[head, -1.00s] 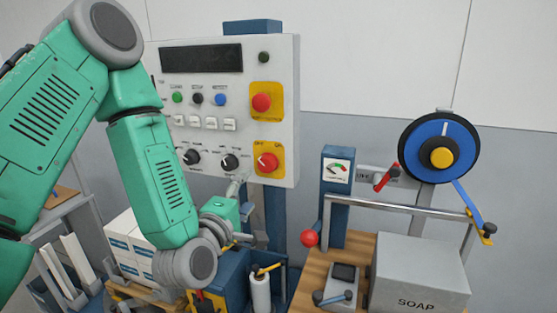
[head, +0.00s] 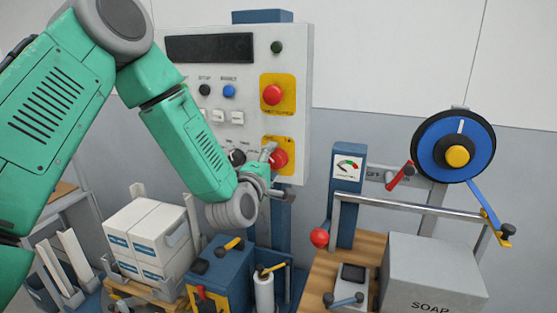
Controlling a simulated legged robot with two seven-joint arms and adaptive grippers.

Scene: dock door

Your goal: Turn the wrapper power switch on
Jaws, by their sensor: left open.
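The wrapper control panel (head: 298,130) is a pale upright box with a dark display. At its lower right a red rotary switch (head: 281,159) sits on a yellow plate (head: 288,142), partly hidden by my gripper; I cannot read its position. My left gripper (head: 277,172) is open at the switch, with one pale finger over the knob's left side and the other finger below it. I cannot tell whether they touch the knob. My right gripper is not in view.
A second red button (head: 272,95) on yellow sits above. White boxes (head: 146,236) and a blue machine (head: 222,270) stand below my arm. To the right are a gauge post (head: 347,196), a blue reel (head: 430,150) and a grey SOAP box (head: 433,270).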

